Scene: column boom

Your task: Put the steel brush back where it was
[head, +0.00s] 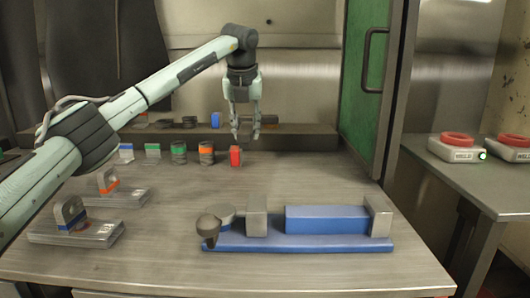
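My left gripper (246,135) hangs pointing down over the back of the bench, in front of the low back ledge. Its two fingers look apart, with nothing visible between them. A small red block-like item (235,156) stands on the bench just below and slightly left of the fingertips; I see no clear contact. Small dark items (188,121) and a blue item (215,120) sit along the ledge to the left of the gripper. I cannot tell which item, if any, is the steel brush. My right gripper is not in view.
A blue vise-like fixture (300,243) lies at the front right. Two metal blocks with handles, orange (108,182) and blue (70,214), sit left. Green-banded (179,152) and orange-banded (206,153) cylinders stand behind. A green door (364,85) bounds the right. The bench middle is clear.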

